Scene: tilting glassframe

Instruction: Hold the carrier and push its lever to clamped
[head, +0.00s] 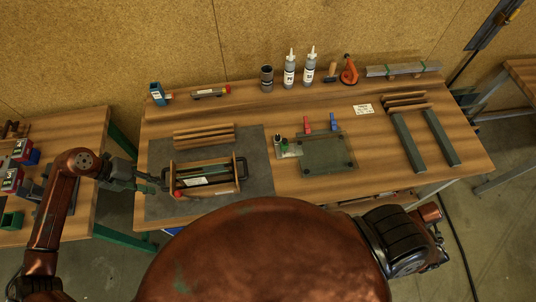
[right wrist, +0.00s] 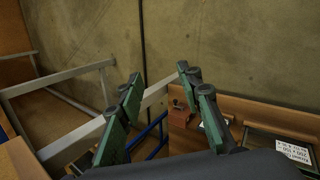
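The carrier (head: 239,186) is a wooden frame with a black handle at each end. It sits on the dark grey mat on the bench, with pale and dark pieces inside. A red knob (head: 178,194), perhaps the lever's end, shows at its front left corner; the lever's position is too small to tell. My left gripper (head: 158,184) is at the carrier's left handle; I cannot tell whether its fingers close on it. My right gripper (right wrist: 160,88) is open and empty in the right wrist view, away from the carrier. Its fingers are hidden in the head view.
Wooden strips (head: 204,134) lie behind the carrier on the mat (head: 255,150). A glass-like plate (head: 327,155) lies to its right. Grey bars (head: 408,143) lie at the right. My body blocks the front.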

